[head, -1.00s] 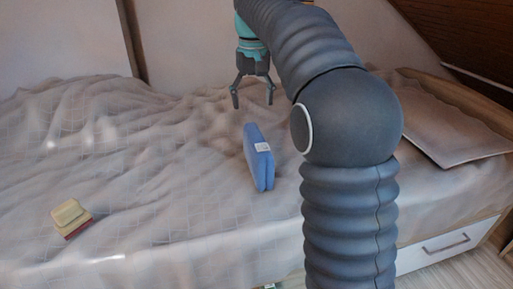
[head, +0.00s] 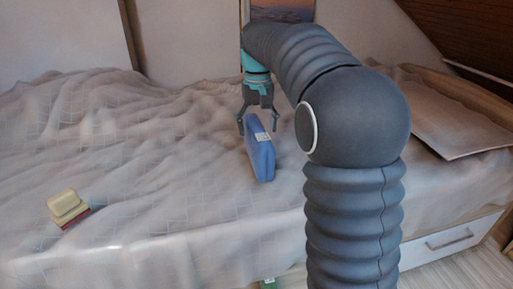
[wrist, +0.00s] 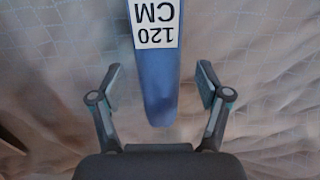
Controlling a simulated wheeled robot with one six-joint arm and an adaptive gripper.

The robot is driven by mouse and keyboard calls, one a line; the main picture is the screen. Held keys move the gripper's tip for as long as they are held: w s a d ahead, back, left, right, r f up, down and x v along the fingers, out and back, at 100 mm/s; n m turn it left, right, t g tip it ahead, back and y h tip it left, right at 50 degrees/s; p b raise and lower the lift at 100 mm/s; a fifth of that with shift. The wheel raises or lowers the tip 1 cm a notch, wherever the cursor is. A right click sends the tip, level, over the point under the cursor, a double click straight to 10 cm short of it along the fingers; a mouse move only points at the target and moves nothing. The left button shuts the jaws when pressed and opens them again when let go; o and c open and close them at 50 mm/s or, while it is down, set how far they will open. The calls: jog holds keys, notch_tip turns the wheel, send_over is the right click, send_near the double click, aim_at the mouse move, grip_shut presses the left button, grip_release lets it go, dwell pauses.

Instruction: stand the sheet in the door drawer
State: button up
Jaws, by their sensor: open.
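The sheet (head: 260,152) is a blue folded pack standing on its narrow edge on the bed. It has a white label, which reads "120 CM" in the wrist view (wrist: 156,22). My gripper (head: 258,122) is open above the far end of the sheet, its fingers pointing down. In the wrist view the sheet lies between the two spread fingers (wrist: 153,92), with a gap on each side. A white drawer front (head: 437,247) with a bar handle shows shut under the bed at the right. I cannot tell whether it is the door drawer.
The bed (head: 130,190) has a rumpled pale cover with free room around the sheet. A cream and red block-like stack (head: 68,208) lies at the left. A pillow (head: 455,128) lies at the right. A small green thing (head: 268,284) shows at the bottom edge.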

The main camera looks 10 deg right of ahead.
notch_tip(320, 180, down, 4)
jog(key=shift+d+r+b, duration=0.1)
jog(key=shift+r+b, duration=0.05)
jog(key=shift+b, duration=0.2)
grip_shut()
jog(key=shift+r, duration=0.1)
